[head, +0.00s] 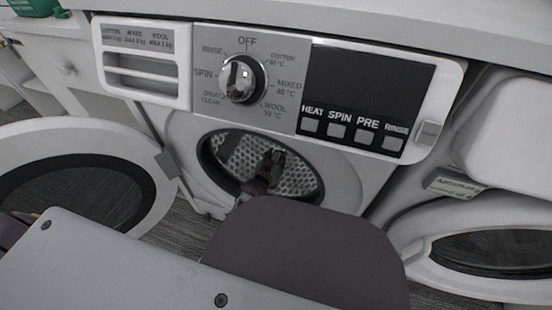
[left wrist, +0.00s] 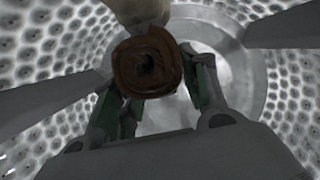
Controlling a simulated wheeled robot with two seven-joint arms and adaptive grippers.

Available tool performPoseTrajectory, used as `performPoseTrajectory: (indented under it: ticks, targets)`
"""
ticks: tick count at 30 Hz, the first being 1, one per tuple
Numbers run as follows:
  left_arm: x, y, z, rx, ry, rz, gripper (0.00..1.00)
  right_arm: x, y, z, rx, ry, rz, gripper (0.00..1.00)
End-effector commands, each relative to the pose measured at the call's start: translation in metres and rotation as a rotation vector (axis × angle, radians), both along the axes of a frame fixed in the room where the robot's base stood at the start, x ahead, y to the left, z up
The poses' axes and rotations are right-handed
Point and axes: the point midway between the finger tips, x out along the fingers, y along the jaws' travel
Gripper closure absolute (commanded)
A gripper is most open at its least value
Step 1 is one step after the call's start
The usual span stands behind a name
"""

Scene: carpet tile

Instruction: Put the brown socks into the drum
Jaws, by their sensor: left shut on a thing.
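The brown socks (left wrist: 135,60) are a rolled bundle in the left wrist view, held between the fingers of my left gripper (left wrist: 158,85). The perforated metal drum (left wrist: 60,55) surrounds them there. In the head view, my left gripper (head: 270,165) reaches through the open round door opening into the drum (head: 234,155). The socks are hard to make out in that view, as the dark gripper and my arm cover the lower part of the opening. My right gripper is not in view.
A pale beige thing (left wrist: 142,10) lies in the drum just beyond the socks. The washer's round door (head: 150,165) is swung open to the left. The control panel with its dial (head: 242,79) is above the opening. Another round door (head: 445,275) is at right.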

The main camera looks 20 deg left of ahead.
Motion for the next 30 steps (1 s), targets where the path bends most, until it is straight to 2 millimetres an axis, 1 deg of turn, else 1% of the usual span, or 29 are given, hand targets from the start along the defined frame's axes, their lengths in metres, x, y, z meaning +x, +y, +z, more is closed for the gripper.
performPoseTrajectory:
  ticks: [7,8,12,22,26,30]
  targets:
    - [0.0001,-0.0001,-0.0036,0.0,0.0,0.0,0.8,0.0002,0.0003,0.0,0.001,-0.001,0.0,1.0]
    - [0.0,-0.0001,-0.0034,0.0,0.0,0.0,0.52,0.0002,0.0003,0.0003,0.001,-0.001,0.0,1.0]
    - [0.0001,-0.0001,-0.0031,0.0,0.0,0.0,0.34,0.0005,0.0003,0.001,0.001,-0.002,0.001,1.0]
    - [0.0,0.0,-0.0027,0.0,0.0,0.0,0.34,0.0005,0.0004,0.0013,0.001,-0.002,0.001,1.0]
    - [0.0001,0.0001,0.0005,0.0,-0.001,0.0,0.34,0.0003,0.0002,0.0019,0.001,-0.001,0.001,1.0]
    - [-0.0053,0.0003,0.0023,0.0,0.0,0.0,0.34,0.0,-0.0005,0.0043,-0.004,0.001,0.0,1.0]
